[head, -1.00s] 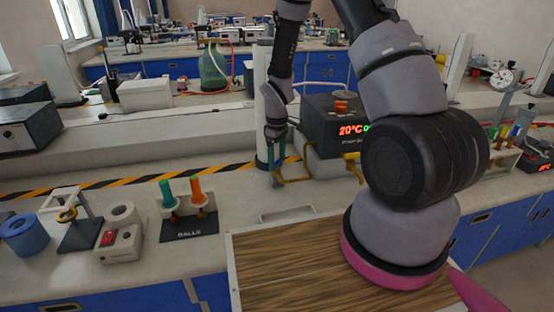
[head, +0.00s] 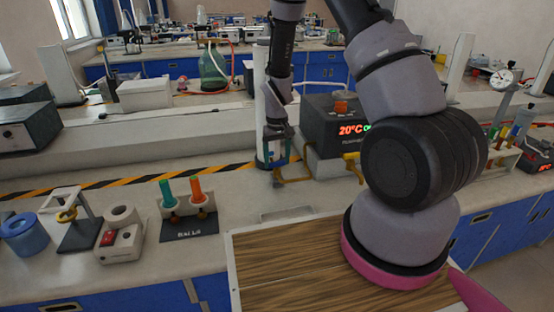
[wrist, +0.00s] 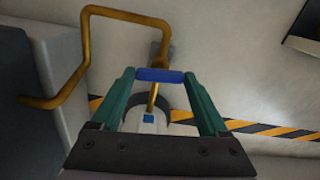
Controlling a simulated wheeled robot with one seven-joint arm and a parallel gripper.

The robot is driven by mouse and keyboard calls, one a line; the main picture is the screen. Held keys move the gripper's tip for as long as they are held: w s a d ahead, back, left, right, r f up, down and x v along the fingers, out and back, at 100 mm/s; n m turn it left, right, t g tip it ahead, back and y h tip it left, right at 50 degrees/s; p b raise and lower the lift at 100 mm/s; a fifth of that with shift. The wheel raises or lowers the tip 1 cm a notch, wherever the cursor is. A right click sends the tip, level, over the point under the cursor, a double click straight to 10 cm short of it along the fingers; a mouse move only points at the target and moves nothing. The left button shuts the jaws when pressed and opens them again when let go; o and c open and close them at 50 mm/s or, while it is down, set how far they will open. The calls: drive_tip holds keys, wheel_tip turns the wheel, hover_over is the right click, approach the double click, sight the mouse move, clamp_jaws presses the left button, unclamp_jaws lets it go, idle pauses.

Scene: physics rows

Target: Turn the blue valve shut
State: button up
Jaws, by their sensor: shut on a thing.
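The blue valve handle (wrist: 168,76) is a short blue bar lying crosswise between the green fingertips of my gripper (wrist: 159,75). The fingers are shut on its two ends. A brass pipe (wrist: 85,60) with several bends runs beside the valve, and a straight brass piece (wrist: 152,98) shows just below the handle. In the head view my gripper (head: 274,158) is low over the bench by the pipework, left of the dark heater box. The handle is too small and covered there to make out how it is turned.
The dark heater box (head: 328,110) showing 20°C stands close right of the pipe. A white post (head: 262,90) stands right behind my gripper. A striped tape (head: 120,180) runs along the bench. The balls stand (head: 190,222) is front left, with bare bench between.

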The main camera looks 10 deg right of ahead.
drive_tip(key=shift+m, duration=0.6)
drive_tip(key=o, duration=1.2)
drive_tip(key=shift+o, duration=0.2)
drive_tip(key=shift+r, duration=0.1)
wheel_tip(320, 180, up, 11)
